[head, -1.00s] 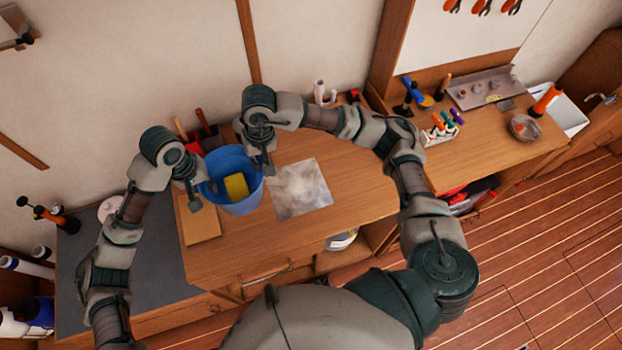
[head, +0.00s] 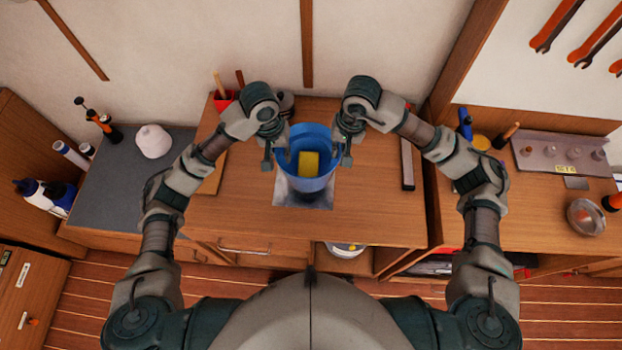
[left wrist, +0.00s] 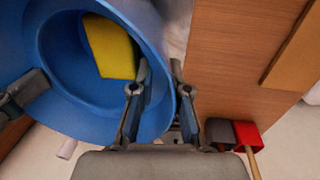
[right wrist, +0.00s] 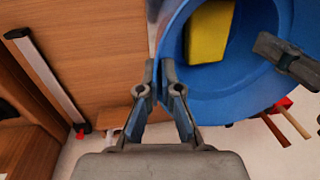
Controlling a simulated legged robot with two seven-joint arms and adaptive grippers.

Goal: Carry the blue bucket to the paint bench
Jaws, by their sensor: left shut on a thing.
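The blue bucket (head: 306,176) is upright in the head view, with a yellow sponge-like block (head: 309,162) inside. My left gripper (head: 268,158) is shut on its left rim. My right gripper (head: 345,155) is at the right rim; in the right wrist view (right wrist: 160,80) its fingers sit close together on either side of the bucket's wall. The bucket covers part of a grey-white sheet (head: 304,200) on the wooden bench (head: 375,215); its underside is hidden, so I cannot tell how high it is. No label shows which bench is the paint bench.
A grey-topped bench (head: 112,190) at left holds a pale rounded object (head: 153,141) and bottles. Another wooden bench (head: 540,200) at right holds tools and a glass bowl (head: 586,216). A red container (head: 226,100) stands behind my left arm. A dark-and-silver bar (head: 407,165) lies right of the bucket.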

